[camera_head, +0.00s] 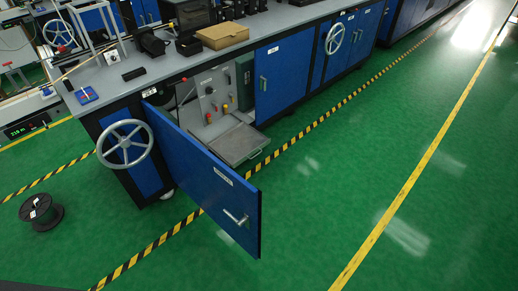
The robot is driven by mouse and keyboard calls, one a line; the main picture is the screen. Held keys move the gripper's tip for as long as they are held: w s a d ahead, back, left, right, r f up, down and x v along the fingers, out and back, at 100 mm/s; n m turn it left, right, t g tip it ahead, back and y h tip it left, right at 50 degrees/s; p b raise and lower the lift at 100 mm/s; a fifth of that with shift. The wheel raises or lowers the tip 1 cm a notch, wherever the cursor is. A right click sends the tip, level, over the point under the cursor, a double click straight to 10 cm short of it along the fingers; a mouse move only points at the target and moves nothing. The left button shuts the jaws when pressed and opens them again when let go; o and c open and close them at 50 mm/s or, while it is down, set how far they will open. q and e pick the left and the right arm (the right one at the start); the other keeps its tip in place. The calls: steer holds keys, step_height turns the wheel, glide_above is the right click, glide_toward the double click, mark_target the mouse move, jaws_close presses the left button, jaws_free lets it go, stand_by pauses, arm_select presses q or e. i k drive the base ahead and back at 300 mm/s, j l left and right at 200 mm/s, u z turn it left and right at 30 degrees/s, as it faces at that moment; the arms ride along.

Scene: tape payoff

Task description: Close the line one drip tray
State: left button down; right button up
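A flat grey drip tray (238,146) sticks out of an open compartment at the bottom of the blue and grey bench. Its front edge, with a small handle, reaches past the bench front, over the floor. The compartment's blue door (204,177) stands swung open to the left of the tray, with a grey handle near its free edge. Inside the compartment is a grey panel (211,92) with knobs and small red and yellow parts. Neither of my grippers shows in the head view.
The open door reaches out over the black and yellow floor stripe. A grey handwheel (125,144) is on the bench's left end. A black spool (41,212) lies on the floor at left. A cardboard box (222,36) sits on the bench top. The green floor at right is clear.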

mark_target(236, 145)
steer(key=i+l+z, duration=0.15)
steer(key=i+l, duration=1.55)
steer(key=l, duration=0.1)
